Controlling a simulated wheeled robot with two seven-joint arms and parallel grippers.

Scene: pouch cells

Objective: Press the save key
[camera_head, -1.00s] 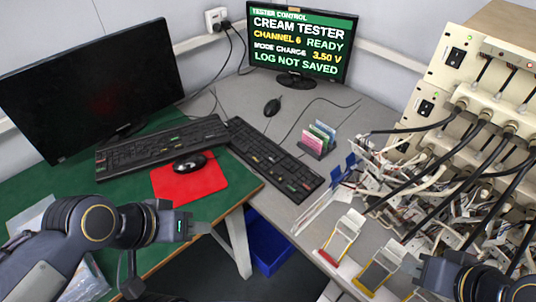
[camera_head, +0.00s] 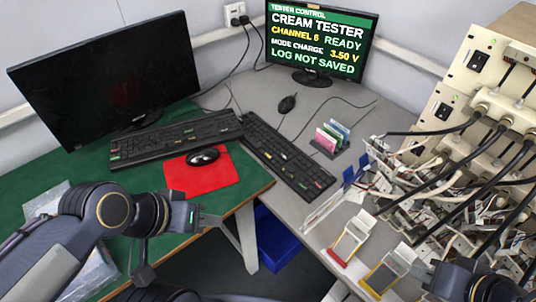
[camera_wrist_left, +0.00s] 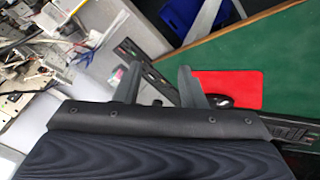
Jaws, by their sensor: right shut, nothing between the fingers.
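Two black keyboards lie end to end: the left keyboard (camera_head: 170,139) on the green desk, the right keyboard (camera_head: 285,155) on the grey desk. Both have a few coloured keys; their lettering is too small to read, so I cannot tell which is the save key. The cream tester screen (camera_head: 318,40) reads "LOG NOT SAVED", channel 6, ready, 3.50 V. My left gripper (camera_head: 212,219) is over the green desk's front edge, apart from the keyboards; its fingers (camera_wrist_left: 158,72) stand apart, empty, in the left wrist view. My right gripper (camera_head: 424,270) is shut at lower right, partly hidden.
A mouse (camera_head: 203,156) rests on a red mat (camera_head: 200,180); another mouse (camera_head: 287,104) is behind the right keyboard. A card holder (camera_head: 328,143), pouch cells (camera_head: 350,240) and tangled cables before the cream tester rack (camera_head: 470,75) crowd the right. A dark monitor (camera_head: 105,80) stands left.

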